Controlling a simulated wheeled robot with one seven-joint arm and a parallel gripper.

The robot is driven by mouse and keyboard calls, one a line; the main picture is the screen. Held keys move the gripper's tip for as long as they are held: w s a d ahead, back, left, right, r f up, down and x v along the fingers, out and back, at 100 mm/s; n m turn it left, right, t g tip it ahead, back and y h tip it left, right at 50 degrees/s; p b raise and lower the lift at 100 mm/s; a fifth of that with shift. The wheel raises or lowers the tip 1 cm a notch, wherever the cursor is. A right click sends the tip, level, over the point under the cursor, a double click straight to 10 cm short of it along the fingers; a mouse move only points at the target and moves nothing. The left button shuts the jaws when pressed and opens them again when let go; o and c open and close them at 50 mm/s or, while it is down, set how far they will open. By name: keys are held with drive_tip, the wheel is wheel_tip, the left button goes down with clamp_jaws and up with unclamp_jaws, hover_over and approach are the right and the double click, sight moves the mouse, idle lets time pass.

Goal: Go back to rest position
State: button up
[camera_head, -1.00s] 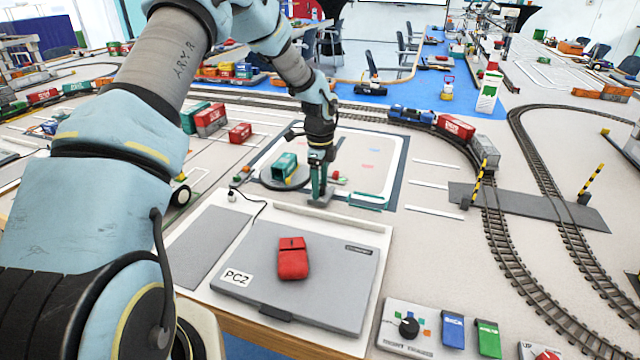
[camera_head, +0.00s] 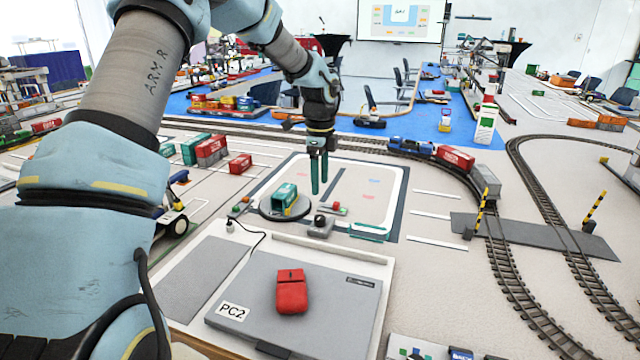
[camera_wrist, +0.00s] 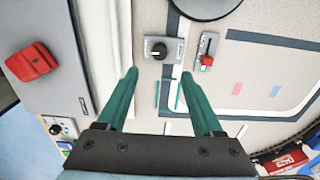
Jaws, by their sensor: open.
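My gripper (camera_head: 319,190) hangs from my arm in the head view, fingers pointing down, above the white-bordered mat area behind the laptop. Its two green fingers are apart with nothing between them. In the wrist view the fingers (camera_wrist: 158,78) point toward a small grey box with a black knob (camera_wrist: 160,48), which lies beyond the tips. The same knob box (camera_head: 320,227) stands in the head view in front of the gripper, apart from it.
A teal container (camera_head: 284,196) stands on a round dark turntable (camera_head: 268,211). Tracks with a blue locomotive (camera_head: 411,146) and wagons run behind and right. Air around the gripper is clear.

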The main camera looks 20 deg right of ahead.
drive_tip(key=s+a+r+n, duration=0.1)
drive_tip(key=s+a+n, duration=0.1)
drive_tip(key=a+n, duration=0.55)
drive_tip(key=s+a+r+n, duration=0.2)
drive_tip(key=a+n, duration=0.2)
drive_tip(key=a, duration=0.6)
drive_tip(key=s+a+n+t, duration=0.1)
drive_tip(key=s+a+n, duration=1)
drive_tip(key=a, duration=0.5)
drive_tip(key=n, duration=0.2)
drive_tip(key=shift+s+n+t, duration=0.3)
drive_tip(key=shift+s+n, duration=0.05)
drive_tip(key=shift+s, duration=0.05)
